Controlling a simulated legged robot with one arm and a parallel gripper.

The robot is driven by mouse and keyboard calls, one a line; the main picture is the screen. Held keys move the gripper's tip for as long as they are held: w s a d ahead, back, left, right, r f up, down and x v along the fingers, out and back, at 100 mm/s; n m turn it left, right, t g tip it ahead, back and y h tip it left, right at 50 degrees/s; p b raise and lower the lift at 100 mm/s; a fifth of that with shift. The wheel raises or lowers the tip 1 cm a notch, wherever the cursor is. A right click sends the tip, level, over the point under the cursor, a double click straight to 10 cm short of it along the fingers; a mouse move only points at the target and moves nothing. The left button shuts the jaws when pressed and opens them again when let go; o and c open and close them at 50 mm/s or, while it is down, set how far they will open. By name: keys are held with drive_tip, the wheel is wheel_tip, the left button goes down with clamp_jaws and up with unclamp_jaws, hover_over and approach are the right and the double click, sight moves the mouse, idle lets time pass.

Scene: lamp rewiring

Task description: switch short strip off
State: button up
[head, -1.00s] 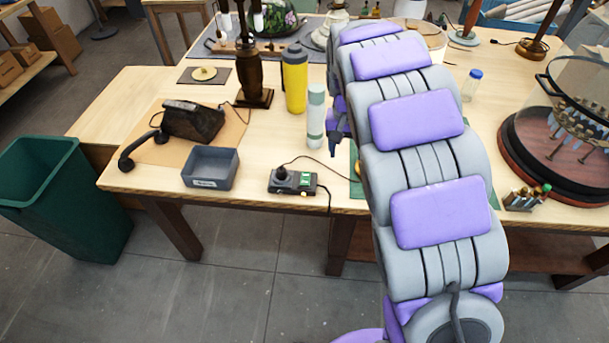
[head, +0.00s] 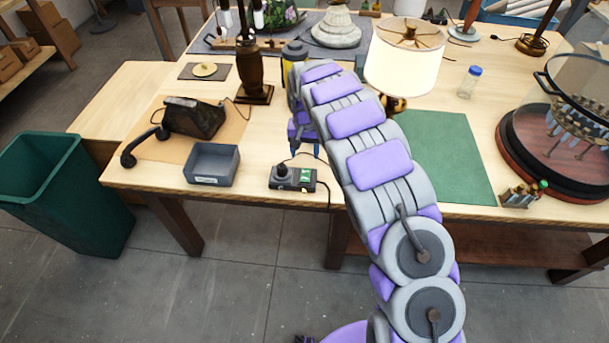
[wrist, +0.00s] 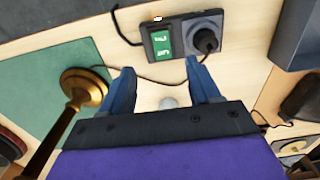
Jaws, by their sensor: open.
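The short strip (head: 293,177) is a small dark power strip near the front edge of the table, with a black plug at its left end and a green switch panel to the right. In the wrist view the strip (wrist: 182,36) lies beyond my fingertips, with the green switch (wrist: 162,41), the black plug (wrist: 205,40) and a small lit orange spot by the switch end. My gripper (head: 305,150) points down just behind the strip. In the wrist view my gripper (wrist: 160,68) is open, with nothing held; its fingertips appear apart from the strip.
A grey tray (head: 211,164) stands left of the strip, with a black telephone (head: 192,117) behind it. A lit lamp (head: 402,60) and a green mat (head: 448,160) are to the right. Cords run from the strip. A glass-covered display (head: 570,130) stands at far right.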

sight(304, 179)
wheel_tip(304, 179, down, 13)
drive_tip(key=shift+r+b, duration=0.15)
drive_tip(key=shift+b, duration=0.3)
